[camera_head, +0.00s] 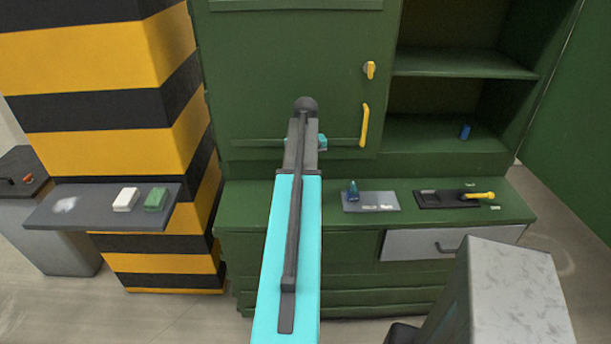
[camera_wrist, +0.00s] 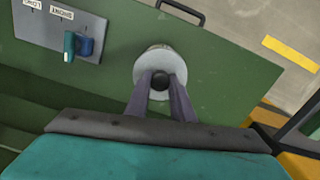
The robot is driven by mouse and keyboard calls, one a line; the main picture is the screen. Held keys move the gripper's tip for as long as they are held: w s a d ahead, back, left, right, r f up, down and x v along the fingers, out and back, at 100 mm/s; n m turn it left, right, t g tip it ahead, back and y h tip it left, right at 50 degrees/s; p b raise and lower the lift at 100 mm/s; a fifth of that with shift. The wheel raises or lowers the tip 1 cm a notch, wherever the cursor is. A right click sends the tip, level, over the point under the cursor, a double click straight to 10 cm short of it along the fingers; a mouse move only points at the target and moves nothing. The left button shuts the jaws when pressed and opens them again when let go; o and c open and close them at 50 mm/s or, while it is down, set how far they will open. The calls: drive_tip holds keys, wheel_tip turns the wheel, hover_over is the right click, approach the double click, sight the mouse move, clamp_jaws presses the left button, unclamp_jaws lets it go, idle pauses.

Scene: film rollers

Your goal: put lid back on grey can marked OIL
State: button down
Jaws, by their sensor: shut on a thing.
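In the wrist view my gripper (camera_wrist: 160,82) is shut on the black knob of a round grey lid (camera_wrist: 173,66). A pale, rounded edge (camera_wrist: 155,48) shows just past the lid's far side; it may be the can. I cannot tell whether the lid rests on it or hangs above it. No OIL marking is visible. In the head view my arm hides the fingers, the lid and any can behind it.
A grey plate (camera_head: 384,206) with blue-teal pieces lies on the green cabinet's counter (camera_head: 335,188). A dark tray (camera_head: 433,202) with a yellow-handled tool lies to its right. White and green blocks sit on a grey shelf (camera_head: 85,216) at left. A grey block (camera_head: 510,300) stands front right.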

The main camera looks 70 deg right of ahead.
idle(0.8)
drive_tip(key=c, duration=1)
unclamp_jaws()
drive_tip(key=shift+r+p, duration=2.35)
drive_tip(key=shift+r, duration=1.15)
clamp_jaws()
drive_tip(key=shift+f+b, duration=1)
drive_tip(key=shift+f, duration=1.45)
